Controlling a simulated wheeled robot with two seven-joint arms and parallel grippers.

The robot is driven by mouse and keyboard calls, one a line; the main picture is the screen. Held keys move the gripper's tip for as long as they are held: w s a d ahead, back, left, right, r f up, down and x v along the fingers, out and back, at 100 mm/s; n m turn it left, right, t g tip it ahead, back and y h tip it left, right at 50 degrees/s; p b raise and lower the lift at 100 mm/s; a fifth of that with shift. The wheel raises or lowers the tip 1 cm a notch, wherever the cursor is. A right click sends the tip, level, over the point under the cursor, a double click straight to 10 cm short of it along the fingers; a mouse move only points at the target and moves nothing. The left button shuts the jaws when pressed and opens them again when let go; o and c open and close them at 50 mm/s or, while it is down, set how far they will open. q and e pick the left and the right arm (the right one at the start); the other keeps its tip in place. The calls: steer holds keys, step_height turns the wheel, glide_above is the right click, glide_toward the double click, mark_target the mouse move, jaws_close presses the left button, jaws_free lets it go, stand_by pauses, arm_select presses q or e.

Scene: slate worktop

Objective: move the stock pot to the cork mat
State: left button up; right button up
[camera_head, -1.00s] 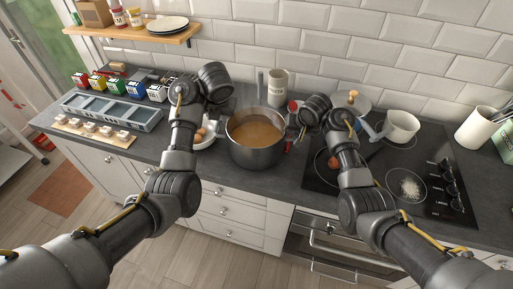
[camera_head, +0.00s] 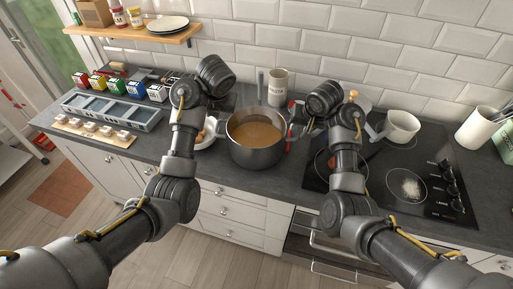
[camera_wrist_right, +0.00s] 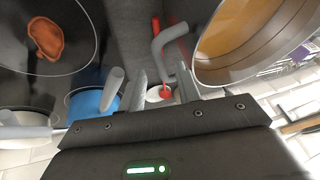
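The stock pot (camera_head: 250,155) is a grey steel pot of orange-brown soup, upright on the worktop left of the hob. Its rim, soup and a bent grey handle also show in the right wrist view (camera_wrist_right: 204,70). My right gripper (camera_wrist_right: 162,82) is open at that handle, with its fingers apart on either side; I cannot tell whether they touch it. In the head view it is at the pot's right side (camera_head: 299,130). My left gripper (camera_head: 220,118) is near the pot's left side, mostly hidden by its wrist. I cannot make out a cork mat.
The black hob (camera_head: 437,180) lies right of the pot, with a white pot (camera_head: 402,126) on it. A white utensil crock (camera_head: 278,88) stands behind the stock pot. A grey divided tray (camera_head: 112,113) and a wooden board (camera_head: 122,139) with small blocks lie at the left.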

steer(key=v, duration=0.5)
steer(key=shift+s+d+r, duration=0.1)
steer(key=shift+s+r, duration=0.1)
steer(key=shift+r, duration=0.1)
